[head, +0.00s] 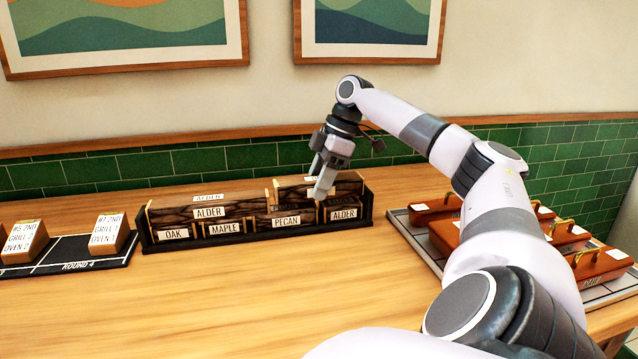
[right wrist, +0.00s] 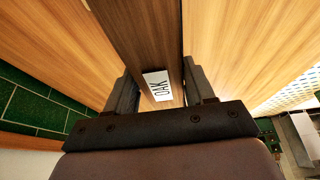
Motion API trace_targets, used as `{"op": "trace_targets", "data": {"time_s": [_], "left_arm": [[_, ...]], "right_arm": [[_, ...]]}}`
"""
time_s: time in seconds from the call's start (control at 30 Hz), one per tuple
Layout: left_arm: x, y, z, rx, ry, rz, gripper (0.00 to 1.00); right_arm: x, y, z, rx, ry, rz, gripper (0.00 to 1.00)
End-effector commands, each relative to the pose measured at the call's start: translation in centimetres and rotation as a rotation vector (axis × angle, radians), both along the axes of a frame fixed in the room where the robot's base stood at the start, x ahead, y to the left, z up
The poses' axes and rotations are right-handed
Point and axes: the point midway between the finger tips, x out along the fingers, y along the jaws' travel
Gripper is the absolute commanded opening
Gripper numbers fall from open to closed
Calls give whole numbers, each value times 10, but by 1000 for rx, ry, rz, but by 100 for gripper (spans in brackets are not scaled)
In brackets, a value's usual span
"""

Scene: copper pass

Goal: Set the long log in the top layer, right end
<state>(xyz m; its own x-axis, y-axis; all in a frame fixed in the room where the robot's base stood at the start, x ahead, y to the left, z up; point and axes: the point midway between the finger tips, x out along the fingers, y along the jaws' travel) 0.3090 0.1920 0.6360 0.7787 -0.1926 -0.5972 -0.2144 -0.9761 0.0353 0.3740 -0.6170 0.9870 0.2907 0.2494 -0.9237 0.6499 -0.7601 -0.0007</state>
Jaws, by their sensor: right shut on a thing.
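A dark rack (head: 150,245) stands on the table near the wall and holds logs in two layers. The bottom layer shows front labels OAK, MAPLE, PECAN and ALDER. A long log labelled ALDER (head: 205,204) lies at the left of the top layer. My right gripper (head: 318,188) is shut on a long log (head: 345,188) at the right end of the top layer, beside the alder log. In the right wrist view the held log (right wrist: 140,40) lies between the fingers, its top label reading OAK. Fingers hide part of its front in the head view. My left gripper is not in view.
At the right, a tray (head: 400,217) holds several brown boxes (head: 600,262) with brass handles. At the left, a black board (head: 70,262) marked ROUND 4 carries labelled wooden blocks (head: 107,236). The table front (head: 220,310) is clear. A green tiled wall stands behind.

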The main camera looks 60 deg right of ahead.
Motion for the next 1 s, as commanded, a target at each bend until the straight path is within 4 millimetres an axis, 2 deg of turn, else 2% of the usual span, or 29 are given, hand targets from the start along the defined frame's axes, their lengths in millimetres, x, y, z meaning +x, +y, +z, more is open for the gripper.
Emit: {"op": "trace_targets", "data": {"time_s": [0.5,0.53,0.6,1.0], "left_arm": [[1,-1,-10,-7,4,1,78],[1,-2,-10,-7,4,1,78],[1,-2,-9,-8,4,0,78],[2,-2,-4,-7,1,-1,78]], "right_arm": [[0,0,-11,0,-1,0,15],[0,0,-12,1,1,0,57],[0,0,-12,1,1,0,79],[0,0,-7,0,0,0,79]]}}
